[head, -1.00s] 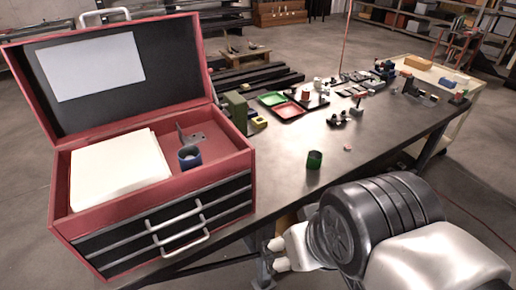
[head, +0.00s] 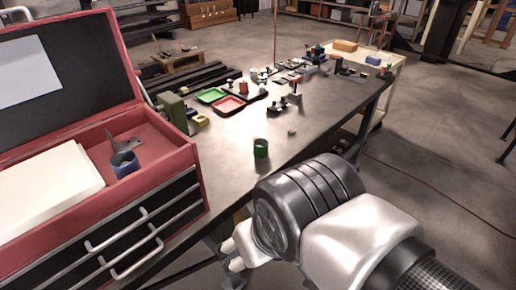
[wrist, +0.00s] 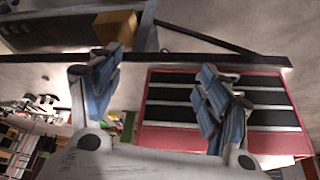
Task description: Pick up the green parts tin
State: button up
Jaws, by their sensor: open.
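The green parts tin (head: 261,148) is a small open cylinder standing upright on the dark metal workbench (head: 310,118), near its front edge. My gripper (wrist: 158,92) shows in the wrist view, with its two blue-padded fingers wide apart and nothing between them. In the head view my arm is in front of the bench at the lower right, apart from the tin, and the fingertips are mostly hidden behind the wrist. I cannot make out the green tin in the wrist view.
A green tray (head: 211,96) and a red tray (head: 229,106) lie behind. A small pinkish piece (head: 292,132) lies right of the tin. Bench around the tin is clear.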

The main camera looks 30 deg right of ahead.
aim_at(259, 153)
jog(key=i+l+z, duration=0.1)
jog(key=i+z, duration=0.4)
jog(key=i+j+z, duration=0.15)
jog(key=i+z, duration=0.3)
jog(key=i, duration=0.15)
